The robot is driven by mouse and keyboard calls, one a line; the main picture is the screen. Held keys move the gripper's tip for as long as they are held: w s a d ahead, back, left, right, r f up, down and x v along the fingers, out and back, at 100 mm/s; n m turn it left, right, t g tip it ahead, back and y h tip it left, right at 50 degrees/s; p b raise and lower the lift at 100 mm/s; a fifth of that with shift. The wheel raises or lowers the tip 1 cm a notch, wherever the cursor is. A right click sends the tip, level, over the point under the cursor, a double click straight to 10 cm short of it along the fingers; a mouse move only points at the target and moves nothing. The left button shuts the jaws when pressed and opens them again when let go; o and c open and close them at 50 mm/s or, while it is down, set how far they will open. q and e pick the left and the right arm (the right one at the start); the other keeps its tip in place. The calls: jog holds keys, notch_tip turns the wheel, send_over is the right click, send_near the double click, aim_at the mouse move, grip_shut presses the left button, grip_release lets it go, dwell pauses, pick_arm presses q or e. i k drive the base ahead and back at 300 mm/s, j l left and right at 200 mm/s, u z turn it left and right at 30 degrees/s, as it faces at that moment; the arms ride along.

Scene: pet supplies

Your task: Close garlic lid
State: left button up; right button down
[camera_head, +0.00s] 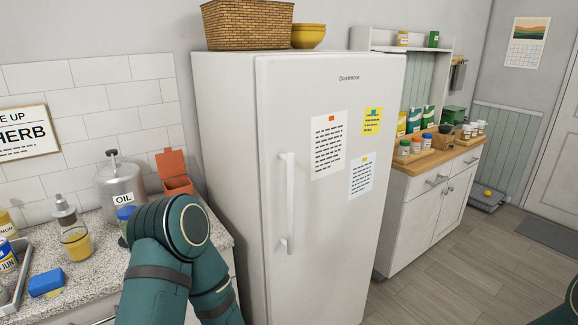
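A terracotta-orange box (180,187) stands on the speckled counter against the tiled wall, left of the fridge. Its lid (171,163) is raised upright at the back, so the box is open. No label on it can be read, so I cannot confirm it is the garlic container. My green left arm rises in front of the counter, with its round joint just below and in front of the box. My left gripper does not show. Only a bit of my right arm shows at the lower right corner, and its gripper is out of view.
A metal oil can (121,188) and a blue-capped jar (125,214) stand left of the box. A pump bottle (74,240) and blue sponge (46,282) are farther left. The white fridge (225,150) closes off the right side. Floor (450,270) is clear at right.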

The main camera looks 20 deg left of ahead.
aim_at(171, 164)
jog(key=u, duration=1.35)
jog(key=i+z, duration=0.2)
jog(key=i, duration=0.3)
